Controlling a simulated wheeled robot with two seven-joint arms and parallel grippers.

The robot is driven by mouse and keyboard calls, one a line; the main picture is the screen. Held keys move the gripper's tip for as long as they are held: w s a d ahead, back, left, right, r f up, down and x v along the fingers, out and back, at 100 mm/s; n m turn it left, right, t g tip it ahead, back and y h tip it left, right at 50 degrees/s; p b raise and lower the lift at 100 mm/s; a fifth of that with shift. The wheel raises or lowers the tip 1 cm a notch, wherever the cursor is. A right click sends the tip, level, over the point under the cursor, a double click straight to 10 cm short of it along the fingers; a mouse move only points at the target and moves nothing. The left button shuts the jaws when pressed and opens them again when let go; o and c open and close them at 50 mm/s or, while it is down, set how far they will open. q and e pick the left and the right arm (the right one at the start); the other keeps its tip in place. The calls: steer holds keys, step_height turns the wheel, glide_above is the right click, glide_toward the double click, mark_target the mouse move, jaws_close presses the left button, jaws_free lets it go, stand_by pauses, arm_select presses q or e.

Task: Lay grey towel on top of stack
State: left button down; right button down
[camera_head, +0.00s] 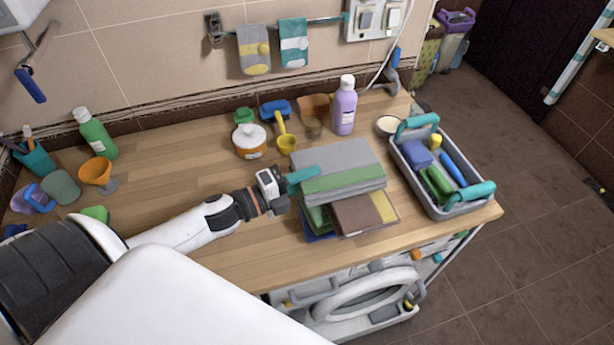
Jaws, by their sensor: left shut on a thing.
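The grey towel (340,156), folded flat with a green band, lies on top of the stack of folded towels (357,216) on the wooden counter. Brown, yellow, green and blue layers show below it at the front and left. The grey towel looks roughly level and sits a little back from the brown layer's front edge. My left gripper (300,177) is at the towel's left edge, with a teal part over that edge, and is shut on the towel. The exact grip and any gap under the towel are hidden. My right gripper is not in view.
A grey basket (468,205) with teal handles stands close right of the stack. The counter's front edge (290,285) is near, above a washing machine (365,300).

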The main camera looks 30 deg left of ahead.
arm_select(q)
steer(key=shift+f, duration=0.1)
steer(key=c, duration=1.2)
jaws_free()
steer(key=shift+o, duration=0.2)
steer(key=b+v, duration=0.2)
steer(key=v, duration=1)
steer(key=shift+b, duration=0.35)
